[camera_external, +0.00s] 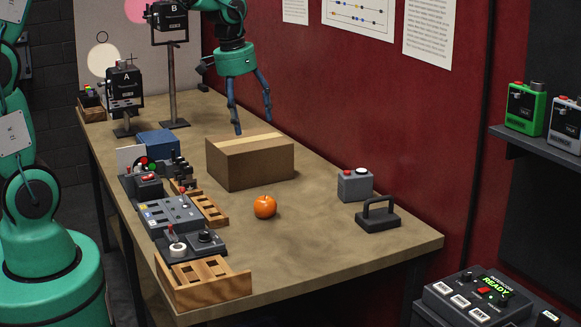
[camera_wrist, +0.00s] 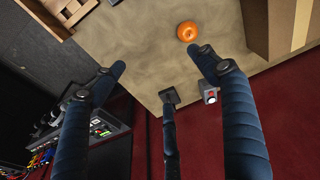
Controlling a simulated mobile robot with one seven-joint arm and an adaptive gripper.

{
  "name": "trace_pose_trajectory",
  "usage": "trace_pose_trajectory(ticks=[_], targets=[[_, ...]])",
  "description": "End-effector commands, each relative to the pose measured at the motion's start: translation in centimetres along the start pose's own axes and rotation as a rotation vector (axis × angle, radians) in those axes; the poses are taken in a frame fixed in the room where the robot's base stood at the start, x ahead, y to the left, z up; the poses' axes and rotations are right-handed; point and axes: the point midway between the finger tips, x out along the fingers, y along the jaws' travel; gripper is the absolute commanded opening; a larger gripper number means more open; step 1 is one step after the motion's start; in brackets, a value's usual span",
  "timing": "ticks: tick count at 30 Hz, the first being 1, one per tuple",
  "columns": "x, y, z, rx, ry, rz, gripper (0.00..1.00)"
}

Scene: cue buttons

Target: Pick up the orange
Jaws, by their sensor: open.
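An orange (camera_external: 265,206) sits on the wooden table (camera_external: 320,250), in front of a cardboard box. It also shows at the top of the wrist view (camera_wrist: 187,31), apart from the fingers. My gripper (camera_external: 254,128) is open and empty, with its fingers pointing down above and behind the box in the external view.
The cardboard box (camera_external: 250,168) stands close to the orange. A grey button box (camera_external: 355,185) and a black handled block (camera_external: 378,215) are at right. Control panels (camera_external: 172,214) and a wooden rack (camera_external: 203,286) line the left edge.

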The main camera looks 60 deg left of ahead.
Motion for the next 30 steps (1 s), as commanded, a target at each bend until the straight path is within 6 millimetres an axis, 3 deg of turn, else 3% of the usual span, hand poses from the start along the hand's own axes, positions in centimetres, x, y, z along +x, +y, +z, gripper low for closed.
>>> trace_pose_trajectory(ticks=[9, 16, 21, 30], targets=[[9.6, -4.3, -5.2, -0.067, -0.097, 0.001, 0.74], [15.8, -6.9, -7.0, -0.105, -0.148, 0.005, 0.74], [18.0, -7.9, -7.5, -0.119, -0.165, 0.007, 0.74], [18.5, -8.1, -7.5, -0.121, -0.168, 0.007, 0.74]])
